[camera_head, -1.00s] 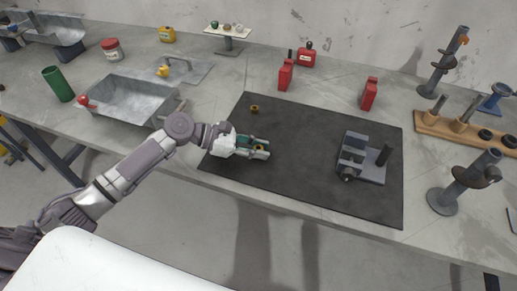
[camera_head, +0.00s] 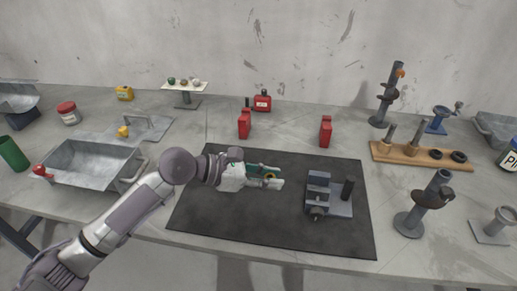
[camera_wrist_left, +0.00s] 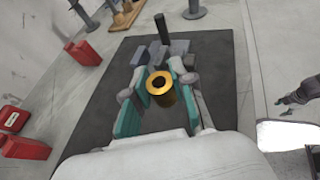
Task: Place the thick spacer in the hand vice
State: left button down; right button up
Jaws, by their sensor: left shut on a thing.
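What looks like my right gripper (camera_wrist_left: 290,103) is small at the right of that view.
The black mat (camera_head: 215,205) is bare between gripper and vice. Red blocks (camera_head: 244,124) (camera_head: 325,131) stand behind it. A metal tray (camera_head: 92,165) lies left. A wooden rack (camera_head: 420,155) and a dark post stand (camera_head: 425,205) stand right.

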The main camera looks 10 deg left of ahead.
pick_arm(q)
jog(key=shift+d+r, duration=0.15)
jog(key=s+a+n+t+y, duration=0.1)
jog(key=s+a, duration=0.4)
jog(key=a, duration=0.2)
jog(key=s+a+n+t, duration=0.2)
jog(key=s+a, duration=0.3)
jog(key=a, duration=0.3)
jog(key=shift+s+a+f+t+y, duration=0.15)
jog(key=shift+a+f+t+y, duration=0.15)
jog(key=shift+f+y, duration=0.1)
